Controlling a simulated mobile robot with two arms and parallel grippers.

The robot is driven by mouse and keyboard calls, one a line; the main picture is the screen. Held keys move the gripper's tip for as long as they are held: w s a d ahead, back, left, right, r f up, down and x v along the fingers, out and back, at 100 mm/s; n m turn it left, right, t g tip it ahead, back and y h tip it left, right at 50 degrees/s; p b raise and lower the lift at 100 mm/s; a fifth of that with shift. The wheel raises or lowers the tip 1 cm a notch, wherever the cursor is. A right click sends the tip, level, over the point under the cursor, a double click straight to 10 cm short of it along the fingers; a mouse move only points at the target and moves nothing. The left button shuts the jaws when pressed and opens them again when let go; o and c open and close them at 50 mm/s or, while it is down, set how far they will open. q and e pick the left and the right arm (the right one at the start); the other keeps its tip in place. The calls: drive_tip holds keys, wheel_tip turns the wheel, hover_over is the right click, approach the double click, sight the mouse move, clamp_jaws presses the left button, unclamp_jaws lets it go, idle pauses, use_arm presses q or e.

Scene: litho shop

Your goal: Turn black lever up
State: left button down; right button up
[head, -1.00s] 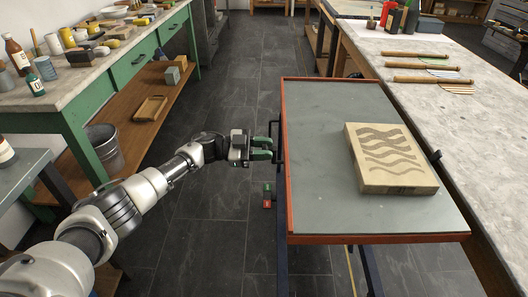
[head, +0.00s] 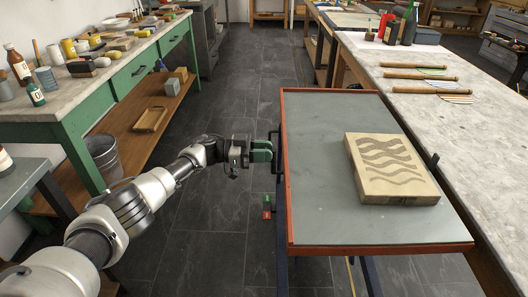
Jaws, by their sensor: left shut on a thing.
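The black lever (head: 275,134) shows as a short dark piece at the left edge of the red-rimmed grey table (head: 330,200). My left gripper (head: 263,151), with green fingers, is at that edge and is shut on the black lever. Its fingers hide part of the lever, so its exact angle is hard to tell. My right gripper is not in view.
A pale stone block (head: 390,168) with a wavy pattern lies on the table. A green bench (head: 60,120) with bottles and tools stands at the left. Dark floor (head: 220,240) between is clear.

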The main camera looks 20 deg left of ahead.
use_arm(q)
drive_tip(key=c, duration=0.8)
unclamp_jaws()
drive_tip(key=shift+c, duration=0.2)
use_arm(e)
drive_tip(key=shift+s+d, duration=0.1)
use_arm(q)
drive_tip(key=v, duration=1.1)
drive_tip(key=shift+b, duration=0.4)
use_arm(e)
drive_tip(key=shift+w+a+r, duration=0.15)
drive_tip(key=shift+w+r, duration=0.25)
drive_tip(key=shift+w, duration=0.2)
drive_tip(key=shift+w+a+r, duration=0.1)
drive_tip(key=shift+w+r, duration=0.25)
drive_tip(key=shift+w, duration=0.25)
use_arm(q)
drive_tip(key=shift+w, duration=0.1)
